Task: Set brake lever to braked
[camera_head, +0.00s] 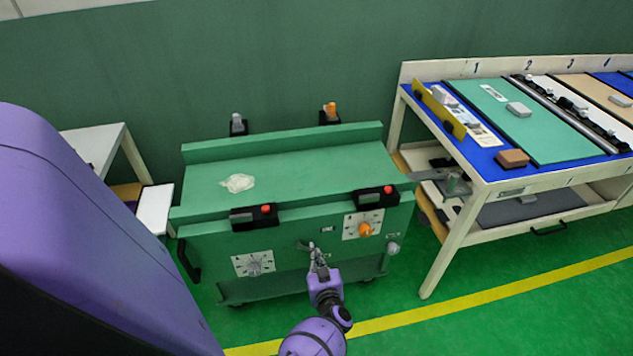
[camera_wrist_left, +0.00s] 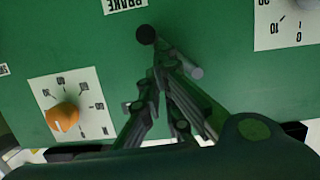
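The brake lever (camera_head: 304,246) is a small grey bar on the front of the green cart, below a small label. In the left wrist view the label reads BRAKE, upside down, beside a black round knob (camera_wrist_left: 147,34). A grey rod end (camera_wrist_left: 197,73) sticks out to the right of the fingertips. My left gripper (camera_head: 316,252) is at the lever, and its fingers (camera_wrist_left: 166,60) come together between the black knob and the rod end. The fingertips hide the part between, so I cannot tell whether they grip the lever. My right gripper is not in view.
The green cart (camera_head: 290,180) has an orange dial (camera_head: 365,229), a grey dial (camera_head: 254,267) and a grey knob (camera_head: 393,248) on its front. Black clips with red buttons sit on its front edge. A white workbench (camera_head: 455,215) stands to the right.

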